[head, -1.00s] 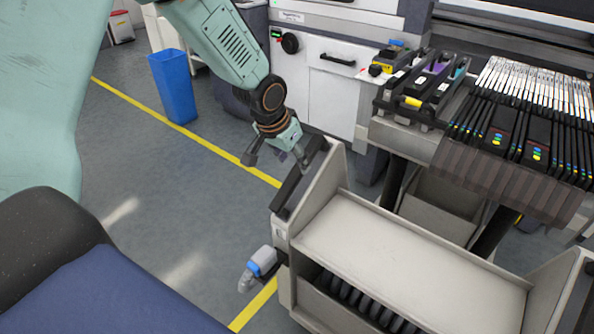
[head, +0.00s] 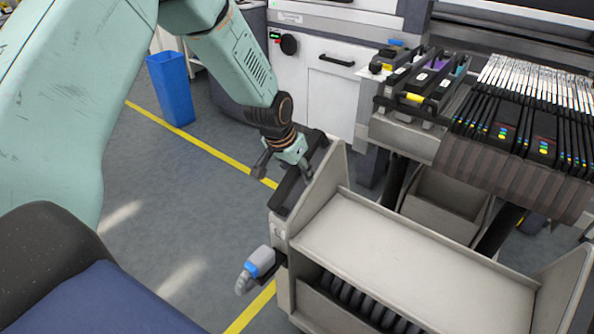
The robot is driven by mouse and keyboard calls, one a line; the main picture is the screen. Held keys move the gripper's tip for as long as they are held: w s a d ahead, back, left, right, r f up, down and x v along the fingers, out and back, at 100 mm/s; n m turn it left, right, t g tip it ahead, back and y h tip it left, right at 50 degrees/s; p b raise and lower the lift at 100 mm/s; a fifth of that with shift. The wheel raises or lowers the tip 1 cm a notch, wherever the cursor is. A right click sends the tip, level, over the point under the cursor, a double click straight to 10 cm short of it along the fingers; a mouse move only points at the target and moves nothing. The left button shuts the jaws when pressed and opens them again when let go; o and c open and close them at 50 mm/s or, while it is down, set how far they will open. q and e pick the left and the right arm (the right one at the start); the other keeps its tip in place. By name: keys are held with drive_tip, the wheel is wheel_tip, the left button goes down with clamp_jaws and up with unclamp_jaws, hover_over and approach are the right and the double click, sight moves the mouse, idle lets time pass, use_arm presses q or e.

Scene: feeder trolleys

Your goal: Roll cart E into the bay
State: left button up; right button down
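A light grey cart (head: 385,262) with a flat top tray and raised side panels stands at the lower right; I see no letter on it. A black handle bar (head: 292,198) runs along its left side panel. My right gripper is not in view. The bay cannot be made out for certain; the white machine (head: 330,100) stands behind the cart.
A feeder bank (head: 520,110) with several black feeders and a ribbed grey skirt (head: 510,180) stands behind the cart. A blue bin (head: 171,88) stands at the upper left. A yellow floor line (head: 200,145) crosses open grey floor left of the cart.

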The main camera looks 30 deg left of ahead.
use_arm(q)
drive_tip(key=shift+s+d+r, duration=0.15)
drive_tip(key=shift+s+r, duration=0.1)
drive_tip(key=c, duration=0.3)
drive_tip(key=shift+f, duration=0.1)
drive_tip(key=c, duration=0.3)
drive_tip(key=shift+w, duration=0.1)
clamp_jaws()
